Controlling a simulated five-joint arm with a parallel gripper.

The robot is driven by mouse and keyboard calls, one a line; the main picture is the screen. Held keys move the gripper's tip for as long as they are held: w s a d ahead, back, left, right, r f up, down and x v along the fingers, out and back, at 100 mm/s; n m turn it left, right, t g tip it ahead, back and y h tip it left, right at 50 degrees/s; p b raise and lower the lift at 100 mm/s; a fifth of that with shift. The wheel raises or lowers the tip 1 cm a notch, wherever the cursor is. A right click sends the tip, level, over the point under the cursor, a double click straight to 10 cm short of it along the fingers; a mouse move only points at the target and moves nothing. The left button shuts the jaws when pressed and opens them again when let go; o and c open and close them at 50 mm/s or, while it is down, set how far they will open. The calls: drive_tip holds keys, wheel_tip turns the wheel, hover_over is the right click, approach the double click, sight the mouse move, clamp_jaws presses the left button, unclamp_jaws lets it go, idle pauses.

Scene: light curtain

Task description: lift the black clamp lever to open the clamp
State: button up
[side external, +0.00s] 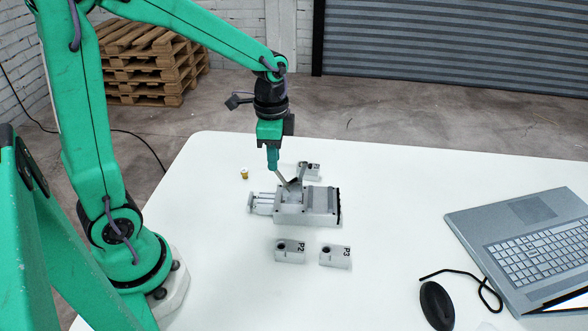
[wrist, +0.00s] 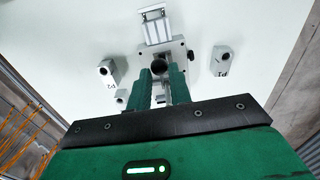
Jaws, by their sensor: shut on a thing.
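The grey metal clamp (side external: 320,207) sits on the white table, with rods at its left end. It shows ahead of the fingers in the wrist view (wrist: 176,48). Its lever (side external: 293,184) stands tilted at the clamp's top, with a dark part at its lower end. My gripper (side external: 272,165) points down over the clamp's left part and is shut on the lever. In the wrist view, the two green fingers (wrist: 161,78) flank a grey bar, with a dark round part just beyond the tips. The fingers hide part of the lever.
Blocks marked P2 (side external: 289,252) and P3 (side external: 335,257) stand in front of the clamp. Another block (side external: 312,171) is behind it. A small brass piece (side external: 244,173) lies behind left.

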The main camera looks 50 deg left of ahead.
drive_tip(key=shift+w+d+r, duration=0.2)
drive_tip(key=shift+w+d, duration=0.1)
idle(0.6)
drive_tip(key=o, duration=0.6)
drive_tip(key=shift+r, duration=3)
